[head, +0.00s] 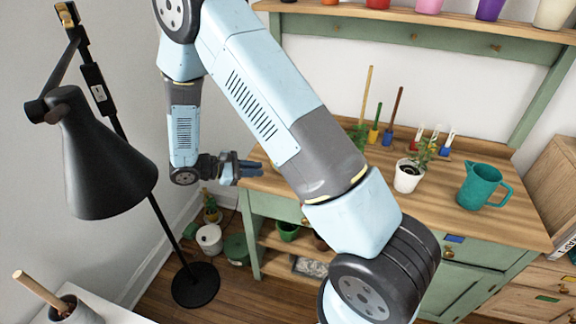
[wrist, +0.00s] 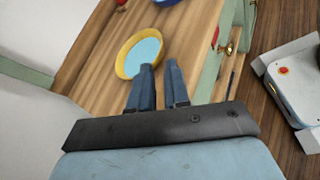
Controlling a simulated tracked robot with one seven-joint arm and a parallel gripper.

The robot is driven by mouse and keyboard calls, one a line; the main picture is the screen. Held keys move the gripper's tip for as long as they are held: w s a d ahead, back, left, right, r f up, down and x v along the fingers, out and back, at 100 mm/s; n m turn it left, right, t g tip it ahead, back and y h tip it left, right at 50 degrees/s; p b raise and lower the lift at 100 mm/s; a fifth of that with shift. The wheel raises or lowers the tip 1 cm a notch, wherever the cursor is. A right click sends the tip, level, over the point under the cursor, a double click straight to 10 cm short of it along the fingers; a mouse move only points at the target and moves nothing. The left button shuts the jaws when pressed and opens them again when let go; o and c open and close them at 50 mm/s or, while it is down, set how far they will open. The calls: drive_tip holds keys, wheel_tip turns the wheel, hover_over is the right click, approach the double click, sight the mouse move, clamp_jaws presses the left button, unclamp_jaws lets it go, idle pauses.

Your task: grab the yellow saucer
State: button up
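A round dish with a yellow rim and a light blue inside, which looks like the yellow saucer (wrist: 121,60), lies on the wooden bench top in the wrist view. I cannot make it out in the head view, where my arm covers part of the bench. My gripper (wrist: 159,66) has two dark blue fingers set apart with a gap between them and nothing in it. In the wrist view the fingertips show just beside the saucer's lower right rim; I cannot tell their height above it. In the head view my gripper (head: 258,168) is at the bench's left end.
The wooden bench top (head: 440,196) holds a teal jug (head: 481,187), a white plant pot (head: 407,177) and several upright tools in small coloured holders. A black floor lamp (head: 110,165) stands to the left. A shelf with coloured pots (head: 428,5) runs above.

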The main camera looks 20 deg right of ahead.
drive_tip(key=x, duration=1.3)
drive_tip(key=shift+f, duration=0.1)
clamp_jaws()
